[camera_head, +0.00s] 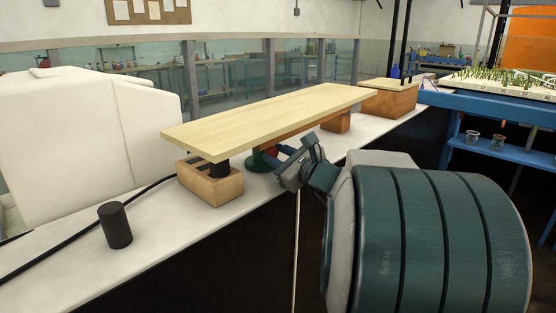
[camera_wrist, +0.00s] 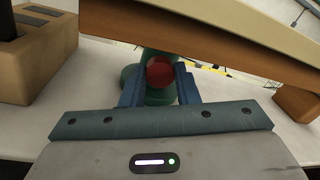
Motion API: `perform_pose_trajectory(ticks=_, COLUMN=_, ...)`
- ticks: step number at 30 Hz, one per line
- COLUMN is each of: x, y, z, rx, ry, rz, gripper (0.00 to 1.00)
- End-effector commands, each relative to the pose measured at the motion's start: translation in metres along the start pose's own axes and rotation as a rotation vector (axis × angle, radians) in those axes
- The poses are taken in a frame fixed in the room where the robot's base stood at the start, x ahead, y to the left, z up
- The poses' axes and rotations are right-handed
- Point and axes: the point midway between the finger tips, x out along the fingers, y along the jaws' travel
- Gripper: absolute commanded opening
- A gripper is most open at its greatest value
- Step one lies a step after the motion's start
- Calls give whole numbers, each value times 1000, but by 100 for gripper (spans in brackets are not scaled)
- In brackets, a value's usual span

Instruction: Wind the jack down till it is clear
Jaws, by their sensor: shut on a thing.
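The jack is green, with a round foot (camera_head: 258,162) on the white counter and a red knob (camera_wrist: 160,72) on its side. It stands under a pale wooden board (camera_head: 270,118). In the wrist view the jack's body (camera_wrist: 155,55) rises to the board's brown underside beam (camera_wrist: 215,45); whether they touch I cannot tell. My gripper (camera_wrist: 160,85) is shut on the red knob, one blue finger on each side. In the head view my gripper (camera_head: 283,153) reaches in under the board's front edge, and the jack is partly hidden.
A wooden block (camera_head: 225,190) with a black post stands under the board's near end, close left of the jack. A loose black cylinder (camera_head: 117,228) and a black cable (camera_head: 75,236) are on the counter (camera_head: 165,255). A wooden box (camera_head: 392,103) stands beyond the far end.

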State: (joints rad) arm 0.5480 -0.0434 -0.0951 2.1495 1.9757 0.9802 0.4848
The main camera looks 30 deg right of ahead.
Motion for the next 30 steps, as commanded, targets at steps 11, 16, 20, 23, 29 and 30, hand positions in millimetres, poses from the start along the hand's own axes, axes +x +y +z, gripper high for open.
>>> perform_pose_trajectory(ticks=11, x=0, y=0, z=-1, rx=-1, ry=2, rz=0, gripper=36)
perform_pose_trajectory(ticks=16, x=0, y=0, z=-1, rx=0, ry=2, rz=0, gripper=50)
perform_pose_trajectory(ticks=20, x=0, y=0, z=0, rx=0, ry=1, rz=0, gripper=50)
perform_pose_trajectory(ticks=23, x=-4, y=0, z=0, rx=-1, ry=1, rz=-1, gripper=50)
perform_pose_trajectory(ticks=29, x=-33, y=-1, z=1, rx=-1, ry=1, rz=-5, gripper=50)
perform_pose_trajectory(ticks=30, x=-42, y=-2, z=1, rx=-1, ry=2, rz=-5, gripper=50)
